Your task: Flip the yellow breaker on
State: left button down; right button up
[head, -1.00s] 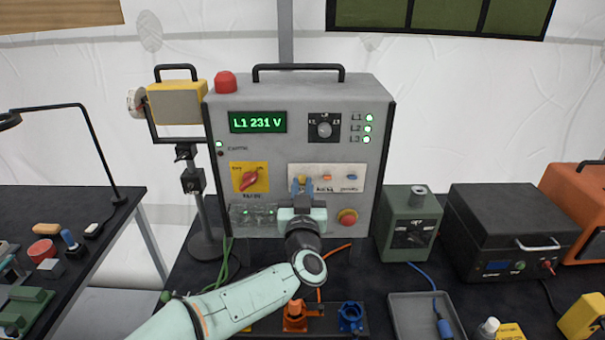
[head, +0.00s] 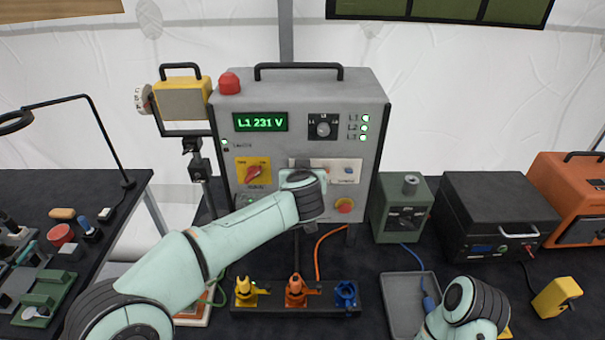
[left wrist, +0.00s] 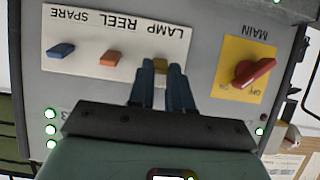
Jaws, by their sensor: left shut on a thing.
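The yellow breaker (left wrist: 161,66) is the small switch labelled LAMP on a white strip, which appears upside down in the left wrist view. My left gripper (left wrist: 162,80) has its two blue fingers on either side of the lever, shut on it. Which way the lever points cannot be told behind the fingers. In the head view my wrist hides the breaker and fingertips against the grey power cabinet (head: 285,110). An orange breaker (left wrist: 111,60) and a blue breaker (left wrist: 61,50) sit beside it in the row. My right gripper is out of view.
The red MAIN rotary switch (left wrist: 254,72) sits on a yellow plate near my fingers. Yellow, orange and blue connectors (head: 296,291) stand on the table in front, with a grey tray (head: 408,298) to the right.

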pick_arm(q)
jog(key=shift+r, duration=0.15)
dwell(0.3)
jog(key=c, duration=1)
grip_release()
jog(key=shift+c, duration=0.2)
jog(key=v, duration=1.3)
jog(key=shift+r, duration=0.2)
jog(key=shift+s, duration=0.1)
